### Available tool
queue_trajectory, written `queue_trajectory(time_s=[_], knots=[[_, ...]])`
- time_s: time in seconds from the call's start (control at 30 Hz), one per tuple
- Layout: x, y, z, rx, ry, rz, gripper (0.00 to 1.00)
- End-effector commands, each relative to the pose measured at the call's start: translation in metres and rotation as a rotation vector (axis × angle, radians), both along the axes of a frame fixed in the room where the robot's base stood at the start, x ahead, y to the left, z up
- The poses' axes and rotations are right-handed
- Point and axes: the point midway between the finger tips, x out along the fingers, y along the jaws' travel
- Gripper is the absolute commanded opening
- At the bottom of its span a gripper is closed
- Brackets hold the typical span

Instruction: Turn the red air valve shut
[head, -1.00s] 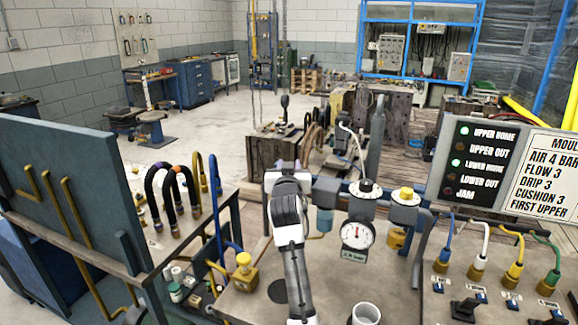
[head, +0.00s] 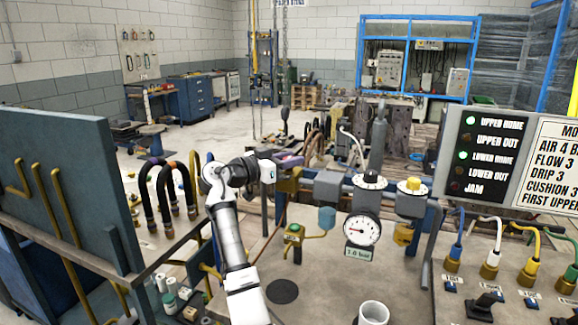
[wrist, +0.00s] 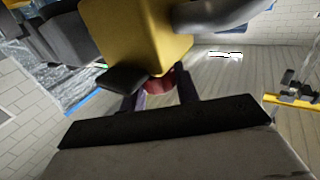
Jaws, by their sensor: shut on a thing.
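The red air valve shows in the wrist view as a small red part (wrist: 160,84) beneath a large brass-yellow block (wrist: 150,35). My gripper (wrist: 162,92) has one dark finger on each side of the red part and is shut on it. In the head view my gripper (head: 278,170) reaches from the left to the brass block (head: 289,181), at the left end of the grey air line. The red part is hidden there, and I cannot tell how far it is turned.
A round pressure gauge (head: 361,230) hangs right of the gripper. Black hoses (head: 170,190) rise at the left. A grey cup (head: 373,312) stands in front. The signal panel (head: 490,155) is at the right.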

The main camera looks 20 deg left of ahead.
Motion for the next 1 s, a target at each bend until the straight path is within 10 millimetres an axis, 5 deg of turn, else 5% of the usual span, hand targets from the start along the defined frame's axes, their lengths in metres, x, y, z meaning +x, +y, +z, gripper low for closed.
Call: queue_trajectory(time_s=[0.4,1.0], knots=[[0.0003,-0.0002,-0.0009,0.000,0.006,-0.197,0.08],[0.0005,-0.0009,-0.0021,0.001,0.006,-0.232,0.08]])
